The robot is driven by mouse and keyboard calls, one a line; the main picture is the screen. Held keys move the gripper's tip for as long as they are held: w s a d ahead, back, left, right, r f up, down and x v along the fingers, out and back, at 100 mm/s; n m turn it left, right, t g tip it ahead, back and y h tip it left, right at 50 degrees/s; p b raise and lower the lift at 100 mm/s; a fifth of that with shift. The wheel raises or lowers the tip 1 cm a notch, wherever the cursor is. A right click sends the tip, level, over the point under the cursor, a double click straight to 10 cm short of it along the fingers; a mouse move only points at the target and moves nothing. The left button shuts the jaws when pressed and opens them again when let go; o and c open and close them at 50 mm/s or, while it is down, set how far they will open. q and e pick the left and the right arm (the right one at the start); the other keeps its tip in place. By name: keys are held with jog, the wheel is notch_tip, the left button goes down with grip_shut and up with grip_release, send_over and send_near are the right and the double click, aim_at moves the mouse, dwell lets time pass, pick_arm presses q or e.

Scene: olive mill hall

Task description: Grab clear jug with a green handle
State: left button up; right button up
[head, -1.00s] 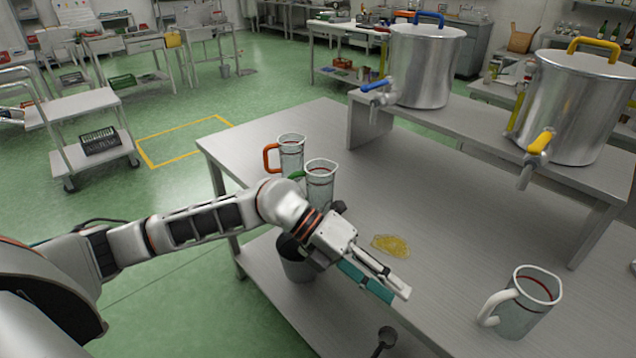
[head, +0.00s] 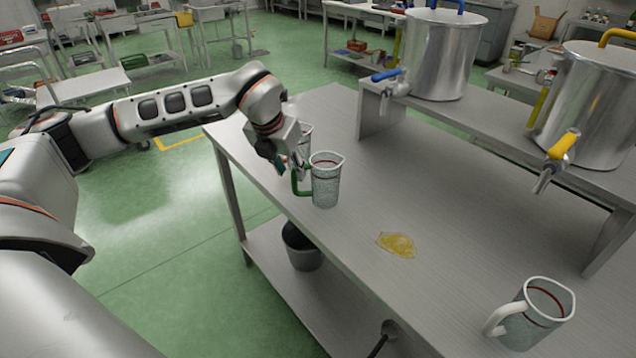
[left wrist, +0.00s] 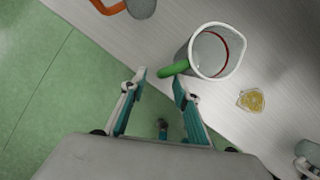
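The clear jug with a green handle (head: 327,183) stands upright near the table's left edge. In the left wrist view the clear jug (left wrist: 214,55) shows from above, with its green handle (left wrist: 173,69) toward my gripper. My left gripper (head: 291,170) is beside the handle. In the left wrist view the left gripper (left wrist: 160,80) is open, its fingers apart and nothing visibly held. The handle's end is close to the right fingertip; I cannot tell whether they touch. My right gripper is in neither current view.
Another jug (head: 305,139), partly hidden by my left gripper, stands behind; its orange handle (left wrist: 108,6) shows in the wrist view. A yellow puddle (head: 397,245) lies on the table (head: 450,215). A white-handled jug (head: 540,312) stands front right. Steel tanks (head: 443,55) stand on the raised shelf.

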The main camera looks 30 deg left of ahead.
aim_at(292, 174)
pick_arm(q)
jog(key=x, duration=0.4)
jog(key=shift+w+f, duration=0.1)
jog(key=shift+f, duration=0.2)
grip_shut()
jog(key=shift+r, duration=0.15)
